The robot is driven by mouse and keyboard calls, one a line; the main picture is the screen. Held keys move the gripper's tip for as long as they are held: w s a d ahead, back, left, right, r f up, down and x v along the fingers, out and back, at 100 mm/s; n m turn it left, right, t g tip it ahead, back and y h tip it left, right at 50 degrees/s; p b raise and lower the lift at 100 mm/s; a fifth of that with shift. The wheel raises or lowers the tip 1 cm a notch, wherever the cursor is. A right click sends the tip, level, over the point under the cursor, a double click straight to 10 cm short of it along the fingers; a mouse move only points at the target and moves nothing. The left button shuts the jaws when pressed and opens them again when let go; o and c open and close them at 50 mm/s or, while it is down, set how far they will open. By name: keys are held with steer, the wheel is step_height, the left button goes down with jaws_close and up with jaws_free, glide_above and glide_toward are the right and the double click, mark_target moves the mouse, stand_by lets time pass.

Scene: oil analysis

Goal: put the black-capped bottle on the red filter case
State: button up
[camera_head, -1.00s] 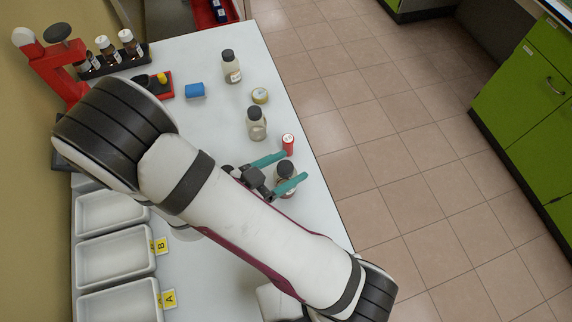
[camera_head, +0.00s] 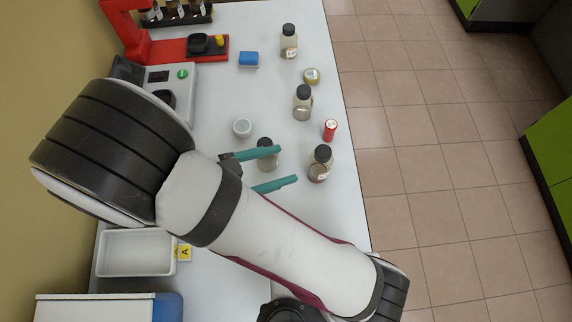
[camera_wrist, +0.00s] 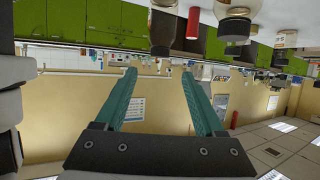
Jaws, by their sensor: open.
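Several black-capped bottles stand on the white table; I cannot tell which one is meant. One bottle (camera_head: 320,167) stands upright just right of my fingertips. Another (camera_head: 266,160) is partly hidden by my upper finger. A third (camera_head: 303,104) is further back, and one more (camera_head: 289,43) is near the far end. A small red cylinder (camera_head: 330,131) with a pale top, possibly the red filter case, stands behind the nearest right-hand bottle. My gripper (camera_head: 289,165) has teal fingers, open and empty, pointing right. The wrist view is upside down and shows the red cylinder (camera_wrist: 193,22) between bottles.
A white tray (camera_head: 136,232) is front left. The table's right edge is close.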

steer(key=w+a+y, duration=0.1)
steer(key=w+y, duration=0.1)
steer(key=w, duration=0.1)
steer(key=w+t+y, duration=0.1)
steer(key=w+y, duration=0.1)
steer(key=w, duration=0.1)
steer(key=w+a+y, duration=0.1)
steer(key=w+y, duration=0.1)
steer(key=w, duration=0.1)
steer(key=shift+w+a+r+m+t, duration=0.1)
steer(key=shift+w+a+m+t, duration=0.1)
steer(key=shift+a+m+t, duration=0.15)
steer(key=w+a+r+n+t+y, duration=0.25)
steer(key=w+a+r+y, duration=0.25)
steer(key=r+y, duration=0.3)
steer(key=s+r+n+g+y, duration=0.2)
steer(key=s+n+g+y, duration=0.1)
steer(key=s+n+y, duration=0.1)
steer(key=s+d+f+n+g+h, duration=0.1)
steer(key=s+d+g, duration=0.2)
steer(key=s+d, duration=0.4)
steer(key=s+d+f+n+g+h, duration=0.1)
steer(key=s+d+g+h, duration=0.1)
steer(key=s+d, duration=0.5)
steer(key=s+g, duration=0.1)
steer(key=s, duration=0.5)
steer(key=shift+s+d+g+h, duration=0.2)
steer(key=shift+g+h, duration=0.1)
steer(key=shift+g, duration=0.1)
